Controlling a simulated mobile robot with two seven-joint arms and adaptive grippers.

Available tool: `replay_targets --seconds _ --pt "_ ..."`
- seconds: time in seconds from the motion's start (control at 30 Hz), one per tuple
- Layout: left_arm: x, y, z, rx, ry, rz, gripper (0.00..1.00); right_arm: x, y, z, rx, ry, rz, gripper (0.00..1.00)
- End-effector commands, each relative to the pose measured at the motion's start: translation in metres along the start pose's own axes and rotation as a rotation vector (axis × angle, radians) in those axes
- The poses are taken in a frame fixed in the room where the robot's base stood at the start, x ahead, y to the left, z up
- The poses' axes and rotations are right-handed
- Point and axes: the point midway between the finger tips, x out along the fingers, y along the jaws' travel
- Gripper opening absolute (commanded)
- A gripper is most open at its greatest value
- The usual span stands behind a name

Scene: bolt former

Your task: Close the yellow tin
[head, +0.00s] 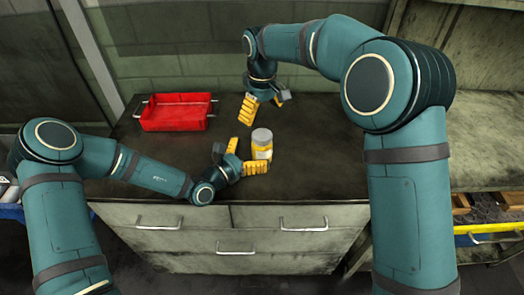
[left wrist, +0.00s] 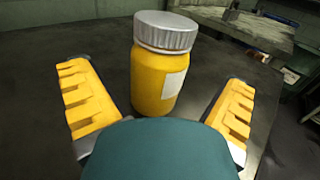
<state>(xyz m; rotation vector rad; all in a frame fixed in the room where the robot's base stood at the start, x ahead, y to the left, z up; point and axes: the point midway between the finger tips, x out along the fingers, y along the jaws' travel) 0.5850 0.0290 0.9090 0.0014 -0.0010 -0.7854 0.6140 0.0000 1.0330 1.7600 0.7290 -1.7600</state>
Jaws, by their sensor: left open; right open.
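The yellow tin (head: 262,152) stands upright on the dark worktop, with a grey ribbed lid (head: 261,136) on its top. In the left wrist view the tin (left wrist: 158,80) has a pale label and the lid (left wrist: 166,31) sits over its mouth; I cannot tell how tightly. My left gripper (head: 244,158) is open, low beside the tin on its left. In the left wrist view the fingers of my left gripper (left wrist: 160,103) are spread on both sides, with the tin between and just beyond them. My right gripper (head: 262,110) is open above and behind the tin, apart from it.
A red tray (head: 176,124) with handles stands at the back left of the worktop (head: 310,180). The cabinet drawers (head: 277,241) are below the front edge. The worktop right of the tin is clear. A tiled wall (head: 180,60) is behind.

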Motion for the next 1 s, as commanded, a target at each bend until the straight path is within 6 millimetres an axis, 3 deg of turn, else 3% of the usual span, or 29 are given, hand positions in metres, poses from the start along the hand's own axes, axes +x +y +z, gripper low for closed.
replay_targets --seconds 0.1,0.3,0.7,0.9,0.93,1.0 --pt "0.019 -0.001 0.0 -0.001 -0.001 -0.001 1.0 0.0 0.0 0.0 0.0 0.0 0.0 0.89" --pt "0.037 0.0 0.0 -0.001 0.0 0.0 1.0 0.0 0.0 0.0 0.0 0.0 0.0 0.89" --pt "0.041 0.0 0.0 -0.001 0.0 0.0 1.0 0.0 0.0 0.0 0.0 0.0 0.0 0.89" --pt "0.041 0.0 0.0 -0.001 0.0 0.0 0.3 0.0 0.0 0.0 0.0 0.0 0.0 0.89" --pt "0.041 0.0 0.0 -0.001 0.0 0.0 0.21 0.0 0.0 0.0 0.0 0.0 0.0 0.89" --pt "0.041 0.0 0.0 -0.001 0.001 0.0 0.21 0.0 0.0 0.0 0.0 0.0 0.0 0.89"
